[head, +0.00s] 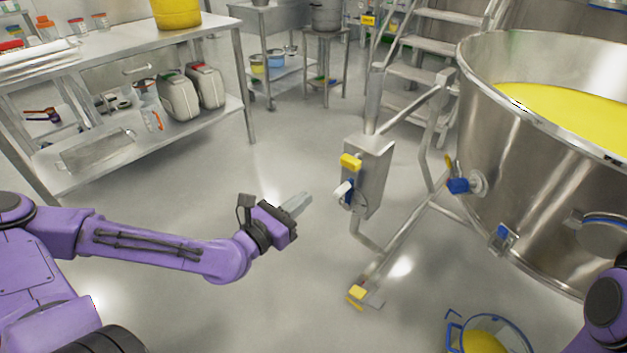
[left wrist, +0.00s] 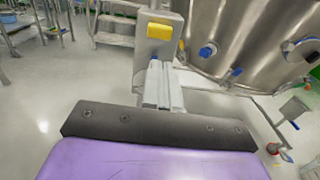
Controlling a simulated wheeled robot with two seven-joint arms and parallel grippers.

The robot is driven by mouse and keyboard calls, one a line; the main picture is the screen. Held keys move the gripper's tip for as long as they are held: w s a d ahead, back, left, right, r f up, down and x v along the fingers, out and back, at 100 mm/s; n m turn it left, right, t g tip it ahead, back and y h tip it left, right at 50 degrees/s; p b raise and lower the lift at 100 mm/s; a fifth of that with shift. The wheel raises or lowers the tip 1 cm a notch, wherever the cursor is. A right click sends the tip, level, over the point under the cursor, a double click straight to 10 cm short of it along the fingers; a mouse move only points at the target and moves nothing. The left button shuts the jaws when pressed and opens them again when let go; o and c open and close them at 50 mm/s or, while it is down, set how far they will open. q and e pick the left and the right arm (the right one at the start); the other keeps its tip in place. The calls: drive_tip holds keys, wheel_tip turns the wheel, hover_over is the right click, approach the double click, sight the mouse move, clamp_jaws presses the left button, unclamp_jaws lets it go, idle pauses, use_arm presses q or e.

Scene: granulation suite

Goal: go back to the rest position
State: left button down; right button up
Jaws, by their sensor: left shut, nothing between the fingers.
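My left gripper (head: 297,203) is shut and empty, held out over the open floor in the middle of the head view. Its shut fingers also show in the left wrist view (left wrist: 157,85), pointing toward a steel control box. In the head view the fingertips are left of that control box (head: 366,176) and look apart from it. My left arm reaches in from the left edge. Only a purple part of my right arm shows at the right edge, and its gripper is out of view.
A large steel vat (head: 540,180) with yellow contents stands at right, a clear container (head: 452,335) with yellow contents below it. A steel bench (head: 125,45) is at left, steps (head: 425,75) behind.

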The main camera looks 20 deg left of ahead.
use_arm(q)
drive_tip(key=shift+f, duration=0.1)
drive_tip(key=s+a+f+m+g+y+p, duration=0.2)
drive_tip(key=s+f+m+g+y, duration=0.15)
drive_tip(key=f+m, duration=0.4)
drive_tip(key=s+a+f+m+g+y+p, duration=0.2)
drive_tip(key=s+f+m+g, duration=0.25)
drive_tip(key=f+m, duration=0.35)
drive_tip(key=s+a+f+m+g+y+p, duration=0.1)
drive_tip(key=s+f+m+g+p, duration=0.1)
drive_tip(key=s+m, duration=0.3)
drive_tip(key=s+a+f+m+g+y+p, duration=0.2)
drive_tip(key=s+m+g+p, duration=0.1)
drive_tip(key=s, duration=1)
drive_tip(key=shift+s+f+m+g+p, duration=0.15)
drive_tip(key=shift+f+m+g+p, duration=0.3)
drive_tip(key=shift+m, duration=0.7)
drive_tip(key=shift+r, duration=0.1)
